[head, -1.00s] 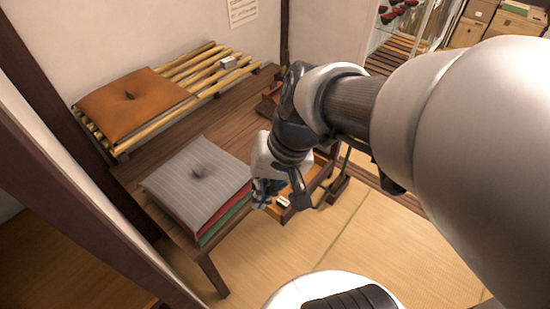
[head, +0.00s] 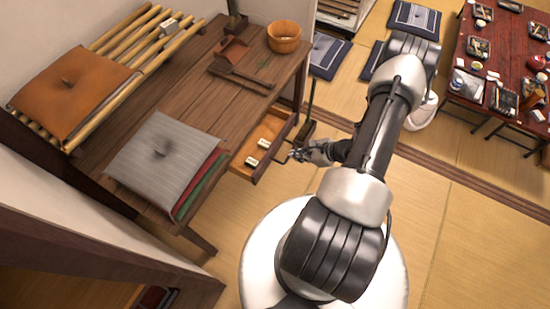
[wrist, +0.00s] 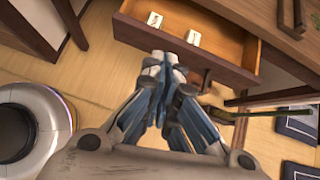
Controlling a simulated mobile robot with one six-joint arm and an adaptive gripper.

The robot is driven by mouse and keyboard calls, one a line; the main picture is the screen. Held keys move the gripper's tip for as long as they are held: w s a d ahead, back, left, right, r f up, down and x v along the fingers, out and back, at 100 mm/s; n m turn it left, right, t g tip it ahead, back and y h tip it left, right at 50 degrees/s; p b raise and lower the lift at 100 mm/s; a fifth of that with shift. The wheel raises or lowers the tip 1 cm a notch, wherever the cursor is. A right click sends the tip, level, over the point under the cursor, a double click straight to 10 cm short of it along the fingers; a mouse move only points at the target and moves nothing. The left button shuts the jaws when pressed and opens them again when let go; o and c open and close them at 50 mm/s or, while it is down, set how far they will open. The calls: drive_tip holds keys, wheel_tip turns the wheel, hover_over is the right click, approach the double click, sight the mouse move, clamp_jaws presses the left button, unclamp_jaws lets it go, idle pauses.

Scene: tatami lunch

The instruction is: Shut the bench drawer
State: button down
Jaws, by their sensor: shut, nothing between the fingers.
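The wooden bench (head: 215,95) stands at the left in the head view. Its drawer (head: 262,143) is pulled out on the bench's right side, with small pale items (head: 251,161) inside. The open drawer (wrist: 226,25) also shows at the top of the wrist view, with two pale items in it. My gripper (head: 292,156) is shut and empty, beside the drawer's front panel. In the wrist view my gripper's fingertips (wrist: 163,62) are close to the outer face of the drawer front; I cannot tell whether they touch it.
Stacked cushions (head: 160,155), a wooden bucket (head: 284,38) and a slatted rack (head: 150,50) are on the bench. A broom-like tool (head: 306,128) stands near the drawer's far end. A low set table (head: 505,60) is at the upper right. Tatami floor (head: 440,200) lies open at the right.

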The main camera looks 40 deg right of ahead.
wheel_tip(320, 180, down, 5)
drive_tip(key=s+m, duration=0.2)
drive_tip(key=s, duration=0.1)
drive_tip(key=shift+h, duration=0.4)
drive_tip(key=shift+w+a+f+b, duration=0.4)
drive_tip(key=shift+w+a+f, duration=0.5)
drive_tip(key=shift+w, duration=0.85)
drive_tip(key=shift+w+a+f+b, duration=0.45)
drive_tip(key=shift+w+f, duration=0.75)
drive_tip(key=shift+w, duration=0.6)
drive_tip(key=shift+w+a+f+b, duration=0.3)
drive_tip(key=shift+w+a+f, duration=0.6)
drive_tip(key=shift+w, duration=0.85)
drive_tip(key=shift+d+f, duration=0.15)
drive_tip(key=w+a+b, duration=0.1)
drive_tip(key=w, duration=0.2)
drive_tip(key=w+a+b, duration=0.1)
drive_tip(key=w, duration=0.2)
drive_tip(key=w+a+b, duration=0.1)
drive_tip(key=w+a, duration=0.1)
drive_tip(key=w, duration=0.1)
drive_tip(key=shift+w+f+b, duration=0.2)
drive_tip(key=shift+w+b, duration=0.1)
drive_tip(key=shift+w, duration=0.1)
drive_tip(key=shift+w+a+r, duration=0.15)
drive_tip(key=shift+w+a, duration=0.1)
drive_tip(key=shift+w, duration=0.3)
